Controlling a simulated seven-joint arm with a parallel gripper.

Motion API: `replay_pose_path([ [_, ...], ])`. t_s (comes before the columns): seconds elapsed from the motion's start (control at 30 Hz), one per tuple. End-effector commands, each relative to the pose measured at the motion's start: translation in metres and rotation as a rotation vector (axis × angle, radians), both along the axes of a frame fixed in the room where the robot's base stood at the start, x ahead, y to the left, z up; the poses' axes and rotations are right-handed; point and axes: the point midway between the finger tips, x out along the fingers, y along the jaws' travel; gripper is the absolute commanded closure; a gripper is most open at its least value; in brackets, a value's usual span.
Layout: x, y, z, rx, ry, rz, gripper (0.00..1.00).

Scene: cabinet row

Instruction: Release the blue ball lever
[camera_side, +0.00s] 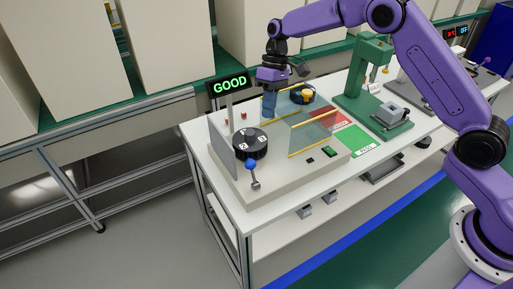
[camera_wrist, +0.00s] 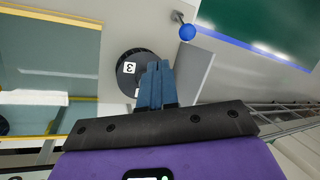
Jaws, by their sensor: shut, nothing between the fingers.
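The blue ball lever (camera_side: 250,165) stands at the front left corner of the pale machine box. Its ball is up, on a short metal stem. It also shows at the top of the wrist view (camera_wrist: 187,32), beyond my fingertips. My gripper (camera_side: 269,116) points down above the back part of the box, behind the lever and clear of it. Its blue fingers (camera_wrist: 158,66) are together with nothing between them. Nothing holds the lever.
A black numbered dial (camera_side: 252,143) sits just behind the lever. Clear panels with yellow edges (camera_side: 314,137) stand right of it. A grey upright plate (camera_side: 222,150) is at the left. A green press (camera_side: 368,75) stands further right. A lit sign (camera_side: 229,85) reads GOOD.

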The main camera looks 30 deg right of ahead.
Motion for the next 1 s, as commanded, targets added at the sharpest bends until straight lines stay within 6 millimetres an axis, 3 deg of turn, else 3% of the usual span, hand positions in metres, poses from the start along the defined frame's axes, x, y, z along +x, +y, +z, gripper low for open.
replay_pose_path([
  [0.2, 0.015, -0.006, -0.011, 0.018, 0.01, -0.026, 1.0],
  [0.67, 0.014, -0.005, -0.015, 0.019, 0.01, -0.027, 1.0],
  [1.0, 0.001, 0.01, -0.062, 0.018, 0.013, -0.026, 1.0],
])
